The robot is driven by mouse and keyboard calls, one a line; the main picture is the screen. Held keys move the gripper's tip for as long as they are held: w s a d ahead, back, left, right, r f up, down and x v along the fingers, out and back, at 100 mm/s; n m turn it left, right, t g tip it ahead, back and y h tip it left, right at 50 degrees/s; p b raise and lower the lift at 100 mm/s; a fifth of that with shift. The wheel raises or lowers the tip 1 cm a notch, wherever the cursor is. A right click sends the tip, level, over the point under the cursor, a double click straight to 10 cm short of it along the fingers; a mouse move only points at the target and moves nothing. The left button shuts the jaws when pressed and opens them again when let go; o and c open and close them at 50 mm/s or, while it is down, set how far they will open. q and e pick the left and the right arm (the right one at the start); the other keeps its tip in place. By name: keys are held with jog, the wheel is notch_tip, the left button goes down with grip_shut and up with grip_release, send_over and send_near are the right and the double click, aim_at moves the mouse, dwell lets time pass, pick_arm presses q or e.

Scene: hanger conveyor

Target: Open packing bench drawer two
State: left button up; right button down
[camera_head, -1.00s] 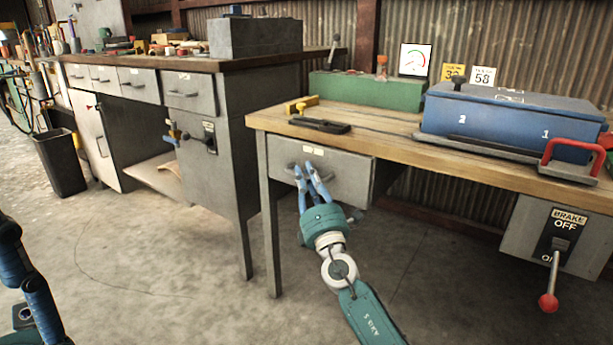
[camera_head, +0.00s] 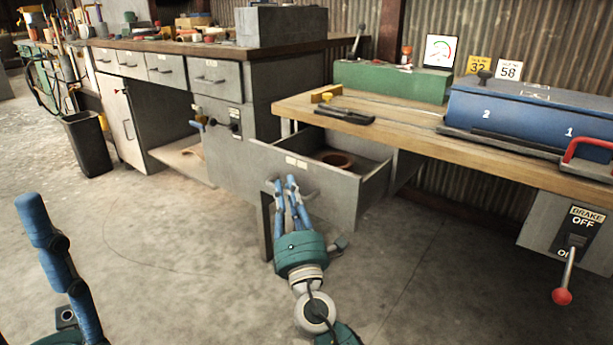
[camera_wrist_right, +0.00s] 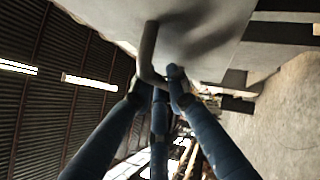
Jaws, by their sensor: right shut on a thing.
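The grey bench drawer (camera_head: 330,195) under the wood-topped bench (camera_head: 420,140) is pulled well out, with its inside showing. A brown round thing (camera_head: 338,159) lies in it near the back. My right gripper (camera_head: 281,184) is at the left part of the drawer front, shut on the drawer handle. In the right wrist view the blue fingers (camera_wrist_right: 160,85) close around the bent bar handle (camera_wrist_right: 149,55) against the grey front. Part of my left gripper (camera_head: 62,265) shows at the lower left, away from the bench; its fingertips cannot be made out as a pair.
A second grey bench (camera_head: 262,75) with several drawers stands behind to the left. A blue case (camera_head: 520,115) and a green box (camera_head: 390,80) are on the bench top. A brake lever (camera_head: 566,275) with a red knob hangs at the right. Floor in front is clear.

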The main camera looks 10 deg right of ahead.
jog(key=s+a, duration=0.4)
jog(key=a, duration=0.1)
jog(key=shift+s+a, duration=0.25)
jog(key=shift+a, duration=0.1)
jog(key=shift+f, duration=0.1)
jog(key=c, duration=1.9)
grip_release()
jog(key=shift+c, duration=0.2)
jog(key=shift+s, duration=0.1)
jog(key=v, duration=1.2)
